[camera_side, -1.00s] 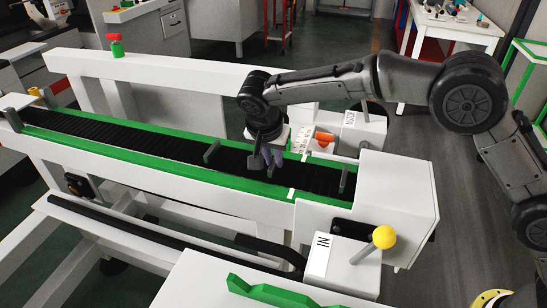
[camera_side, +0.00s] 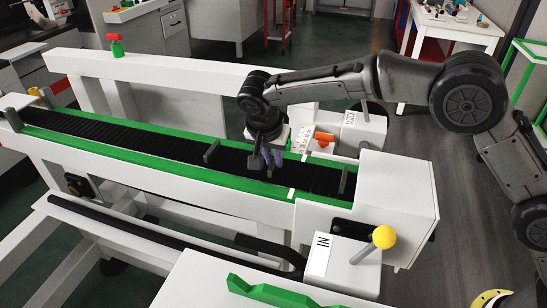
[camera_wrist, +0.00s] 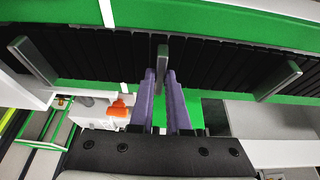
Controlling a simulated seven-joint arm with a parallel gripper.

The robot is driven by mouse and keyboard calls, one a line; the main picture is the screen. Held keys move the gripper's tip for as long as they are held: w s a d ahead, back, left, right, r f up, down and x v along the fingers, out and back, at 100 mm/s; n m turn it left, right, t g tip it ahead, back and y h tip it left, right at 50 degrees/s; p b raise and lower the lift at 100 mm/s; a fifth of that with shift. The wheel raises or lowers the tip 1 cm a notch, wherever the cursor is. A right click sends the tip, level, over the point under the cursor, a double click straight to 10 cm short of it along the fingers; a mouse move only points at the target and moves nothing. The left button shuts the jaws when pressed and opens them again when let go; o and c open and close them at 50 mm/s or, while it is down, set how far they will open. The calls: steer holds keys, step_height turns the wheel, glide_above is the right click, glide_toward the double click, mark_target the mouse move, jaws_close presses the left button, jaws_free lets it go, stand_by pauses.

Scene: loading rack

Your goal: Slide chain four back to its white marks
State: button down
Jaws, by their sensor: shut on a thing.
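The chain (camera_side: 110,136) is a black slatted belt between green rails, with upright grey bars across it. A white mark (camera_side: 292,193) crosses the near rail, to the right of my gripper (camera_side: 267,160) in the side view. My gripper reaches down over the chain. In the wrist view its two purple fingers (camera_wrist: 167,85) are shut on the middle grey bar (camera_wrist: 163,55). A white mark (camera_wrist: 106,12) on the rail lies left of the fingers there. In the side view the fingers largely hide the held bar.
Other grey bars stand on the chain at left (camera_side: 212,151) and right (camera_side: 345,179). An orange handle (camera_side: 324,138) is close behind my gripper. A white box labelled IN with a yellow knob (camera_side: 384,237) stands in front. A long white beam (camera_side: 190,72) runs behind the conveyor.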

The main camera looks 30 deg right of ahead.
mark_target(299, 170)
steer(key=shift+s+d+r, duration=0.1)
steer(key=shift+s+d, duration=1.9)
steer(key=c, duration=0.9)
jaws_free()
steer(key=v, duration=1.3)
steer(key=shift+s+a+r, duration=0.1)
steer(key=shift+s+r, duration=0.05)
steer(key=shift+r, duration=0.2)
